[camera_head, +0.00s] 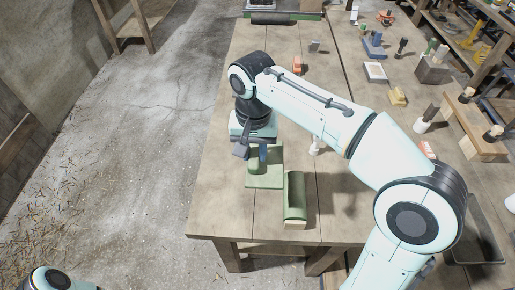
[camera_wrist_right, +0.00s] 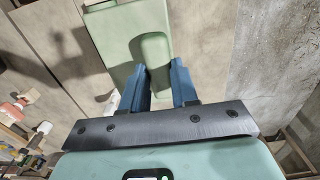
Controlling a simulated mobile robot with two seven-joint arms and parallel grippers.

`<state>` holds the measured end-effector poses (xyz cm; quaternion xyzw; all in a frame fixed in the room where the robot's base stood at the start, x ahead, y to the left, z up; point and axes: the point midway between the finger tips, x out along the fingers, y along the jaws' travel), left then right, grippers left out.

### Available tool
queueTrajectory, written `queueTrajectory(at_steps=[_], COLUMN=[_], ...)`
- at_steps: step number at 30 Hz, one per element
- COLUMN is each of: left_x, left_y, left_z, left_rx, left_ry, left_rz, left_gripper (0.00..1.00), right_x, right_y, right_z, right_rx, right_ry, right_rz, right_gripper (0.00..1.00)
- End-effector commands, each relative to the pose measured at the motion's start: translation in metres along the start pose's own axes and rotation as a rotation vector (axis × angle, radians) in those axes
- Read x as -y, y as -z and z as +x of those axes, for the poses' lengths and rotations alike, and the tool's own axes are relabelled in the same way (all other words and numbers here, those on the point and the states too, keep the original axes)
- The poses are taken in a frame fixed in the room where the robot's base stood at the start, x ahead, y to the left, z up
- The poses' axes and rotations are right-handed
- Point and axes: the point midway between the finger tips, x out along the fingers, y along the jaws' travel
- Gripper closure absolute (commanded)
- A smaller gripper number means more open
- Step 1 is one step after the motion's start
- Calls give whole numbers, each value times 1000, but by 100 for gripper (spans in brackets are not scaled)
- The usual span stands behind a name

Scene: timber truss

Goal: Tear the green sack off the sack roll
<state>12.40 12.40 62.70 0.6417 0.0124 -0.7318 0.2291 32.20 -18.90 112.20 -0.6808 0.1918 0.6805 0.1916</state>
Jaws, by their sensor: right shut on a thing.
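A flat green piece, which looks like the green sack (camera_head: 264,182), lies on the wooden table with a raised rounded part. It also shows in the right wrist view (camera_wrist_right: 118,38). My right gripper (camera_head: 259,157) points down over the flat green piece. Its blue fingers (camera_wrist_right: 160,80) are shut on the raised part, whose end sits between them. My left gripper is out of view.
The wooden table (camera_head: 222,195) has bare room left of the green piece. Behind and right stand an orange block (camera_head: 297,64), a white-topped block (camera_head: 375,72) and several tools. A wooden block (camera_head: 466,125) lies far right.

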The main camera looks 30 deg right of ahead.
Motion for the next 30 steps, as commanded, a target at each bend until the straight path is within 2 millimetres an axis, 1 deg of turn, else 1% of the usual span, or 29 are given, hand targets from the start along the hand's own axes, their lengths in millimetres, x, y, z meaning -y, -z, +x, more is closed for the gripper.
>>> queueTrajectory(at_steps=[1,30], left_x=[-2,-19], left_y=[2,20], left_z=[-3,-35], left_rx=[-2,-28], left_ry=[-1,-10], left_rz=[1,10], left_gripper=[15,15], right_x=[3,49], right_y=[1,1], right_z=[-2,-18], right_rx=[-1,-2], right_ry=[0,0], right_rz=[0,0], right_gripper=[100,100])
